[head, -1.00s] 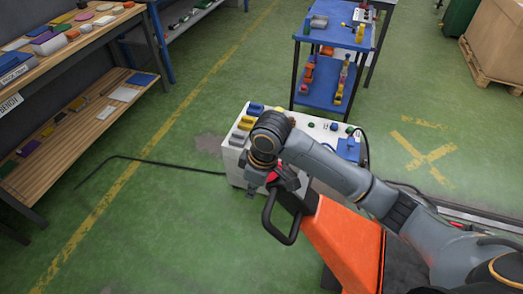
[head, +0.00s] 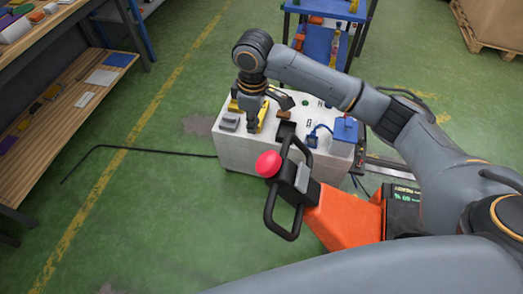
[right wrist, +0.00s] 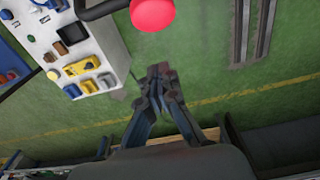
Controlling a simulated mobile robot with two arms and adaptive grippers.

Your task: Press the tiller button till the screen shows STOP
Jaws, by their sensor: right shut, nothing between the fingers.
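The tiller (head: 290,197) is a black loop handle on an orange pallet truck (head: 345,217), standing in front of the white console. Its round red button (head: 268,163) sticks out on the left and also shows at the top of the right wrist view (right wrist: 152,14). A small dark panel with green and white lettering (head: 404,194) lies on the truck; I cannot read it clearly. My right gripper (head: 253,126) is shut and empty, pointing down beyond the button, apart from it. In the right wrist view its fingertips (right wrist: 162,74) are together over floor. My left gripper is out of view.
The white console (head: 240,152) carries yellow, grey and blue parts close to my right gripper. A blue rack (head: 318,42) stands behind it. A wooden workbench (head: 65,108) is at the left. Green floor with a black cable (head: 150,151) lies between.

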